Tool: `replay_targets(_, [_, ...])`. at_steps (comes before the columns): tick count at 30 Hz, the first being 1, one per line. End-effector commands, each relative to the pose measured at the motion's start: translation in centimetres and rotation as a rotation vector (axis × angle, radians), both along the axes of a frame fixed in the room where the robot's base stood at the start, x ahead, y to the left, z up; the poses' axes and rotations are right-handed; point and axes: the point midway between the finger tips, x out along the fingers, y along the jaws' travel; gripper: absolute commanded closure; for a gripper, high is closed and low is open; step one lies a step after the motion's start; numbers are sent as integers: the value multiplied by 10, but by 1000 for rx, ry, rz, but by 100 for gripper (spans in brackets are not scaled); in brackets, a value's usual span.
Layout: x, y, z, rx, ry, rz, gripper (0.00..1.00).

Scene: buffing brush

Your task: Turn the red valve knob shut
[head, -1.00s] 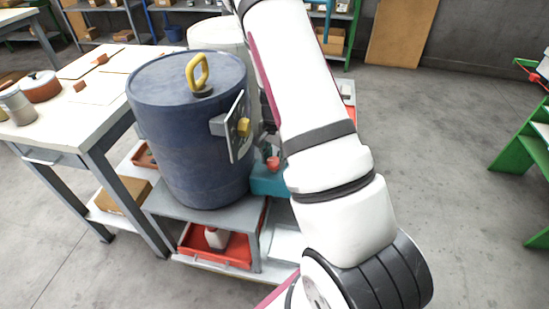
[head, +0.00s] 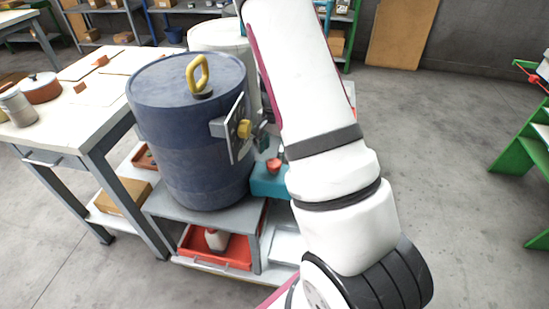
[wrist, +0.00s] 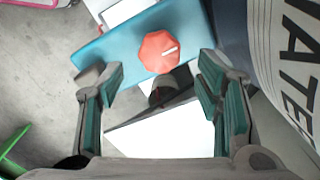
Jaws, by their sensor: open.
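The red valve knob (wrist: 159,51) is faceted, with a short white mark pointing right in the wrist view. It sits on a teal block (wrist: 110,48). In the head view the red knob (head: 273,167) and teal block (head: 268,184) show between the blue drum and my arm. My gripper (wrist: 160,72) is open, its teal-padded fingers apart on the left and right. The knob appears between and beyond the fingertips, with nothing held. In the head view my arm hides most of the gripper.
A big blue drum (head: 185,130) with a yellow handle (head: 197,76) stands close left of the knob. A plate with a yellow knob (head: 244,129) juts from the drum towards my gripper. A white-topped table (head: 95,110) is farther left.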

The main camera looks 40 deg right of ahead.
Motion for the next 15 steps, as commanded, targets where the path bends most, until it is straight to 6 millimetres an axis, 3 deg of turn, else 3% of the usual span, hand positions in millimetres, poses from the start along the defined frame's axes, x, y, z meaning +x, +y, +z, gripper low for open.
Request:
replay_targets(6, [1,0,46,-1,-4,1,41])
replay_targets(15, [0,0,75,-2,-1,0,41])
